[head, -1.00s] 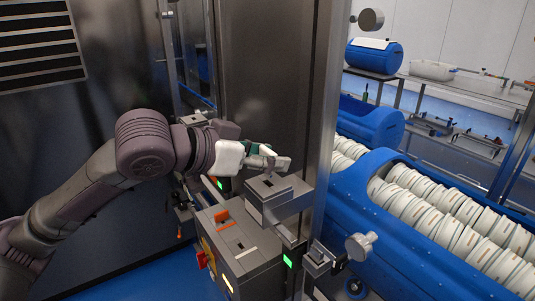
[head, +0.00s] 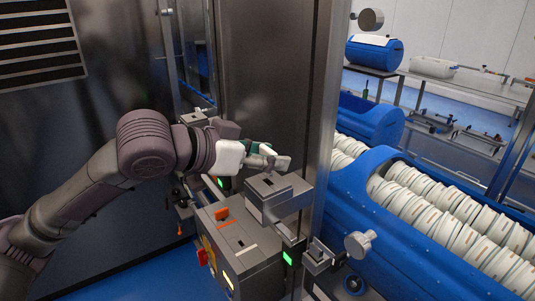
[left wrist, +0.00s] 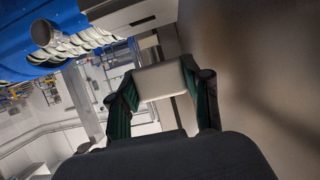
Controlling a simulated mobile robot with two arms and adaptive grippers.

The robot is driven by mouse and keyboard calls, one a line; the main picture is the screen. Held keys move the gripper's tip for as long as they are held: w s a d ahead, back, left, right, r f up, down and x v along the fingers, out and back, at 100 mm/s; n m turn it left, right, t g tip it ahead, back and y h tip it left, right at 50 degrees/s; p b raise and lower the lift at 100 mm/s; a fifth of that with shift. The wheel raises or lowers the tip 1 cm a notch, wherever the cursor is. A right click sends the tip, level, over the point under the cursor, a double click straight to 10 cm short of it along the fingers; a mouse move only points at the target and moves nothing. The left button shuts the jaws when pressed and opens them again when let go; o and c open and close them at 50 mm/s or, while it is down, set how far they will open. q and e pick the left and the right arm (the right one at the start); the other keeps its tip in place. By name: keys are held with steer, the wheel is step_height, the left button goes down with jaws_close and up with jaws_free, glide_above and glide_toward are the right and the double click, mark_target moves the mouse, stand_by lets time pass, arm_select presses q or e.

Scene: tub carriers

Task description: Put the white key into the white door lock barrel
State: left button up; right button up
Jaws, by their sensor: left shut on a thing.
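My left gripper (head: 268,157) comes in from the left and is shut on the white key (left wrist: 160,81). In the left wrist view the key shows as a pale plate between the two green-padded fingertips. In the head view the gripper is just above and behind a grey metal lock block (head: 290,204) with a dark slot in its top. The key's tip is partly hidden, so I cannot tell its exact gap from the slot. Which barrel is the white one is unclear; a white strip (head: 246,251) marks the lower grey box. My right gripper is out of view.
The lower grey box (head: 262,270) carries an orange key (head: 222,213) and a red knob (head: 203,257). A steel door post (head: 325,120) stands close behind the lock block. Blue tubs (head: 385,210) with stacked white rings fill the right.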

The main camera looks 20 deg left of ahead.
mark_target(267, 172)
arm_select(q)
steer(key=shift+f+b, duration=0.75)
steer(key=shift+f, duration=0.9)
steer(key=o, duration=1.3)
steer(key=v, duration=1.2)
